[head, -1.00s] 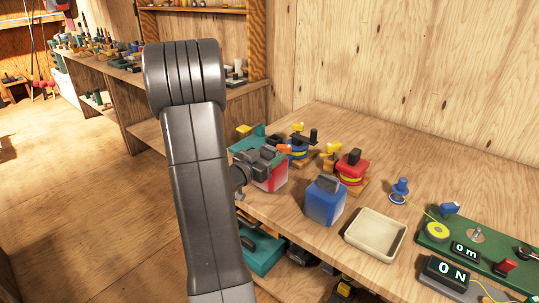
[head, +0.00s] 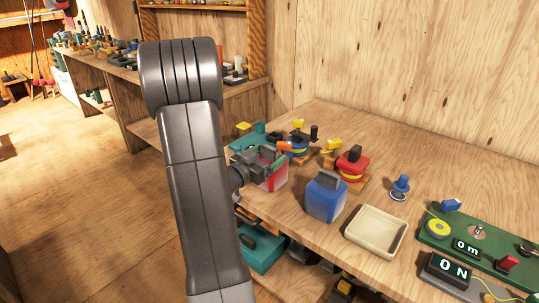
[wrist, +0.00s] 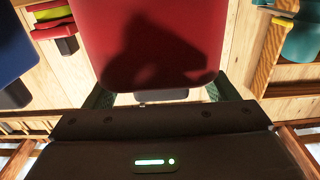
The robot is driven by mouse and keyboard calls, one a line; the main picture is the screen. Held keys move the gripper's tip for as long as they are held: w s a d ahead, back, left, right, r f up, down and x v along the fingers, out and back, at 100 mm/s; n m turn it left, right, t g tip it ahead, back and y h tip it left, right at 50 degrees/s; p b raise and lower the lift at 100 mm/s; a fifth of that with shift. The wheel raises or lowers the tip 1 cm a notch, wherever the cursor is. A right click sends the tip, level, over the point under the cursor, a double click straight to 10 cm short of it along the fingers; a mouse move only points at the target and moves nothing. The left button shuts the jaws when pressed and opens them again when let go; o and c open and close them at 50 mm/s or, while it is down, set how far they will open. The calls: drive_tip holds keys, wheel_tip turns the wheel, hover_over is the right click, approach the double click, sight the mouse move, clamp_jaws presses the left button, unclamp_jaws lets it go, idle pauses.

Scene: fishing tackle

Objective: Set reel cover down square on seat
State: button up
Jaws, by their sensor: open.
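A red box-shaped cover (head: 272,179) with a pale lower part stands at the left end of the bench, partly hidden by my gripper. My gripper (head: 268,155) is open at the top of this cover. In the wrist view, the red cover (wrist: 150,40) fills the upper middle, with my fingers (wrist: 160,97) apart on either side of its dark handle. A similar blue cover (head: 325,200) with a grey handle stands to its right. Which cover the task means, and its seat, I cannot tell. Whether the red cover sits square is hidden.
A red reel (head: 352,163) and a blue reel (head: 298,148) on wooden bases stand behind. A cream tray (head: 376,252) is at the bench's front. A green board (head: 480,243) with switches lies right. Clear bench (head: 430,180) lies behind the tray.

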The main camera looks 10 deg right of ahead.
drive_tip(key=v, duration=1.2)
drive_tip(key=shift+s+a, duration=0.25)
drive_tip(key=x, duration=1.3)
drive_tip(key=shift+w+d, duration=0.35)
drive_tip(key=shift+d, duration=0.05)
drive_tip(key=shift+r, duration=0.15)
drive_tip(key=shift+r, duration=0.15)
